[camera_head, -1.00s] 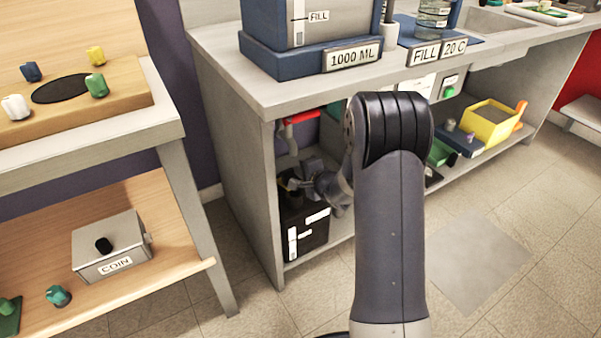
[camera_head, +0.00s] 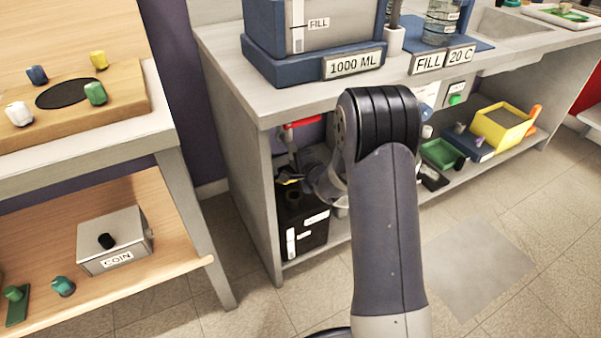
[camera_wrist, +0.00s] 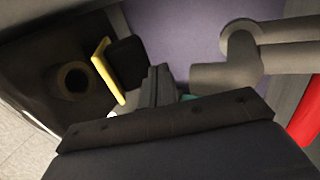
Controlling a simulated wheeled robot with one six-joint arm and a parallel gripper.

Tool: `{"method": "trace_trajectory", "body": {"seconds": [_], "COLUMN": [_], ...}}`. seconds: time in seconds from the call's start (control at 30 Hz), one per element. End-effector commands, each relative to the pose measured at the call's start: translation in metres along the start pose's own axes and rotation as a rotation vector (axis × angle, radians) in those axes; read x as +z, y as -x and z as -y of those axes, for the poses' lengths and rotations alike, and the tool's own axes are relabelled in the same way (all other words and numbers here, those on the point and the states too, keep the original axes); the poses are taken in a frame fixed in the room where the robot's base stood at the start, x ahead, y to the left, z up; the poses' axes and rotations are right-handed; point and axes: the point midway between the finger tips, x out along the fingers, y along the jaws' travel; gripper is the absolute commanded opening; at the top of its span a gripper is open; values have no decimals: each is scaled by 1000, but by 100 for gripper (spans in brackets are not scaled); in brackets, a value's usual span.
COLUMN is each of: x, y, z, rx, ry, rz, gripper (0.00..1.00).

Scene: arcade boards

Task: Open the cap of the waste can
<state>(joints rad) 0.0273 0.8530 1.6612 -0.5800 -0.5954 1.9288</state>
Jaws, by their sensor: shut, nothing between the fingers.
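The waste can (camera_head: 304,228) is a black box with white labels on the lower shelf under the bench, at the left end. In the wrist view its dark top (camera_wrist: 40,75) shows a round opening (camera_wrist: 75,80), uncovered. A black cap with a yellow edge (camera_wrist: 104,70) stands tilted up beside the opening. In the head view the yellow edge shows small above the can. My gripper (camera_wrist: 158,76) is shut and empty, just right of the cap in the wrist view; I cannot tell whether they touch. My arm hides part of this area in the head view.
A red piece (camera_head: 300,124) hangs under the benchtop above the can, and shows at the right in the wrist view. A grey pipe-like part (camera_wrist: 262,50) is close to my gripper. A green tray (camera_head: 440,154) and a yellow box (camera_head: 503,124) sit farther right on the shelf.

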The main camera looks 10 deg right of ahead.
Motion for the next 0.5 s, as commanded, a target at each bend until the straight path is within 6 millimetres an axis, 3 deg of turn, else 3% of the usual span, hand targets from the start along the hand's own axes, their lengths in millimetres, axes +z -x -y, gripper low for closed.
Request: {"method": "trace_trajectory", "body": {"seconds": [0.5], "x": [0], "y": [4], "z": [10], "rx": [0], "ry": [0], "rz": [0], "gripper": [0]}}
